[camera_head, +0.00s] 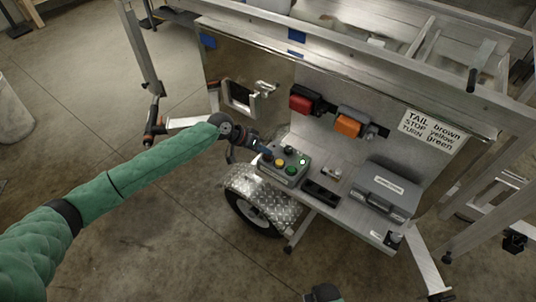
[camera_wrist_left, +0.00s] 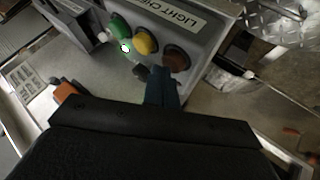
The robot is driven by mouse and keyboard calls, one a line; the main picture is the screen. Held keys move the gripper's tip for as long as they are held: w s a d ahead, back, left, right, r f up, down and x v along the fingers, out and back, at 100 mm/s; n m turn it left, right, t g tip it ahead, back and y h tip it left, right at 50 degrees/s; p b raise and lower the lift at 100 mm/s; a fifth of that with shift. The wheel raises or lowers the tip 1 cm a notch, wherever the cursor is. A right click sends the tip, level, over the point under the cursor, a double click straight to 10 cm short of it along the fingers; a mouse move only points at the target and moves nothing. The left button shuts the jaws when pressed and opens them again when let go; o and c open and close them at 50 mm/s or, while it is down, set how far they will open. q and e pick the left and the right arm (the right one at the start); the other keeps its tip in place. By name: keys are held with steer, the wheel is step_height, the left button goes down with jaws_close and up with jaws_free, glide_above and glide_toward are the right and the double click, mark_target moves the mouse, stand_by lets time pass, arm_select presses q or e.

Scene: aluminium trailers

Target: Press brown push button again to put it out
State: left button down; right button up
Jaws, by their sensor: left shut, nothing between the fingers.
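A grey button box (camera_head: 291,176) stands on the trailer's shelf. In the left wrist view the brown push button (camera_wrist_left: 175,58) sits at the right end of a row, beside the yellow button (camera_wrist_left: 144,40) and green button (camera_wrist_left: 119,25). A small light (camera_wrist_left: 125,47) glows greenish white on the box; it also shows in the head view (camera_head: 302,161). My left gripper (camera_head: 267,150) is shut and empty at the box's left end. In the wrist view its fingertips (camera_wrist_left: 161,72) are close to the brown button; I cannot tell whether they touch. My right gripper is not identifiable.
A red lamp (camera_head: 305,100) and an orange lamp (camera_head: 348,125) are on the upright panel, beside a sign (camera_head: 431,131) reading TAIL brown, STOP yellow, TURN green. A grey case (camera_head: 386,190) sits right of the box. A wheel (camera_head: 250,214) under a fender is below.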

mark_target(265, 155)
arm_select(q)
steer(key=shift+r, duration=0.5)
steer(key=shift+r+p, duration=0.1)
steer(key=shift+p, duration=0.2)
step_height(265, 155, up, 6)
steer(key=p, duration=0.4)
stand_by(0.4)
